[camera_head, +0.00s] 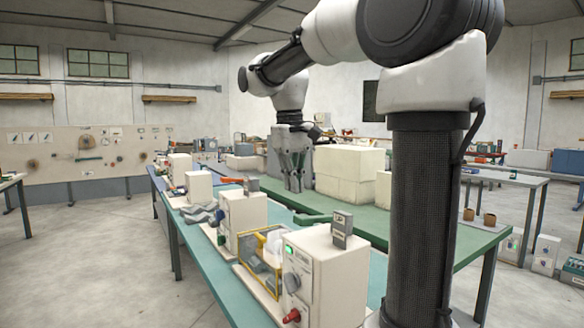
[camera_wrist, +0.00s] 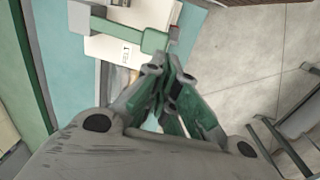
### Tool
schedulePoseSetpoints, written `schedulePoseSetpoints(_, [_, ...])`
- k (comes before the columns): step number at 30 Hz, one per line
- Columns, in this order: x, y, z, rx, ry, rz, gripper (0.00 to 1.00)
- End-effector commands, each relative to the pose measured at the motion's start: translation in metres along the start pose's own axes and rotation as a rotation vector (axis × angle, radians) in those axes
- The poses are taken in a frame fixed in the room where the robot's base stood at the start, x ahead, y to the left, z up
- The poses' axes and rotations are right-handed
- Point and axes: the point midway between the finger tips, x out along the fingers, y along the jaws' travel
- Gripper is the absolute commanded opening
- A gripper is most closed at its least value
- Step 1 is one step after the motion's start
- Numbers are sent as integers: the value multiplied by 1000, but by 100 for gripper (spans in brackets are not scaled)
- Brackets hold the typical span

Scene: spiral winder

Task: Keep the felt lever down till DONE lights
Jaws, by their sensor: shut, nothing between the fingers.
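My gripper (camera_head: 293,187) is shut and empty, pointing down above the bench. In the wrist view my gripper's fingertips (camera_wrist: 167,70) are close to the lever's right end; I cannot tell whether they touch. A green-lit patch (camera_head: 288,250) shows on the nearest box, but its text is unreadable.
A yellow-framed guard (camera_head: 262,258) and a red knob (camera_head: 292,316) are near the closest box. More white boxes (camera_head: 243,212) and an orange handle (camera_head: 232,181) line the teal bench. Large pale blocks (camera_head: 350,175) stand behind my gripper. Open floor (camera_head: 95,260) lies left.

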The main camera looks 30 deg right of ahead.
Motion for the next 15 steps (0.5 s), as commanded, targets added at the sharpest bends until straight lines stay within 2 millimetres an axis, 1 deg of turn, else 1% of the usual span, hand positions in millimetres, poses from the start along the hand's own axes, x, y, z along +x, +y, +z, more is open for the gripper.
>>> schedulePoseSetpoints(1, [-10,-1,-1,0,3,0,0])
schedulePoseSetpoints(3, [-21,-1,0,0,3,0,0])
schedulePoseSetpoints(6, [-32,-2,0,0,2,1,0])
schedulePoseSetpoints(10, [-40,-2,0,0,2,1,0])
schedulePoseSetpoints(15, [-41,-2,0,0,1,1,0])
